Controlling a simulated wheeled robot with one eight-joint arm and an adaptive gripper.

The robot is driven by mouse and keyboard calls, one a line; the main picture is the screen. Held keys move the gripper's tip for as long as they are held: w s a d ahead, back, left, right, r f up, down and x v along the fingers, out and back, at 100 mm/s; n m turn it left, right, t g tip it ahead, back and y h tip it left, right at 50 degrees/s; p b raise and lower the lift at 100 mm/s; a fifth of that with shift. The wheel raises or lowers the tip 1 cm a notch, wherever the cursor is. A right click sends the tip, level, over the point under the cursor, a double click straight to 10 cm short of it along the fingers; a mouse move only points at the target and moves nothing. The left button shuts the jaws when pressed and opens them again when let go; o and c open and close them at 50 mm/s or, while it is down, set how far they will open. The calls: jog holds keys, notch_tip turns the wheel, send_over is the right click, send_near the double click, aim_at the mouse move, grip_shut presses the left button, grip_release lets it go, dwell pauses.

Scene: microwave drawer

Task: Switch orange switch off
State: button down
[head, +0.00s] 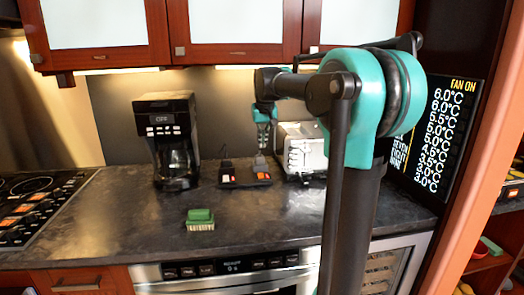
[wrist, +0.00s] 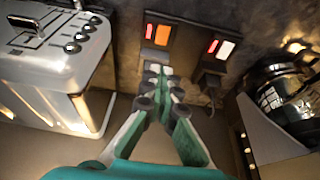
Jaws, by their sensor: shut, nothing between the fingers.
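The orange switch (head: 262,177) sits on a dark power strip on the counter, beside the toaster in the head view. In the wrist view the orange switch (wrist: 159,34) shows an orange rocker with a bright red part at its left. A second switch (head: 226,180) with a whitish rocker is left of it in the head view; in the wrist view this switch (wrist: 222,49) is on the right. My gripper (head: 264,145) points down above the orange switch; in the wrist view its fingertips (wrist: 160,76) are together and empty, just short of the switch. Contact cannot be seen.
A silver toaster (head: 301,150) stands close at the right and a black coffee maker (head: 170,138) at the left. A green sponge (head: 200,219) lies on the front counter (head: 120,225). Wall cabinets (head: 235,28) hang above. A black plug (wrist: 212,82) sits near the whitish switch.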

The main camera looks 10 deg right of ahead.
aim_at(261, 175)
jog(key=x, duration=1.4)
jog(key=shift+s+f, duration=0.1)
jog(key=shift+s, duration=0.15)
jog(key=shift+w+f, duration=0.15)
jog(key=shift+f, duration=0.15)
jog(key=shift+s, duration=0.85)
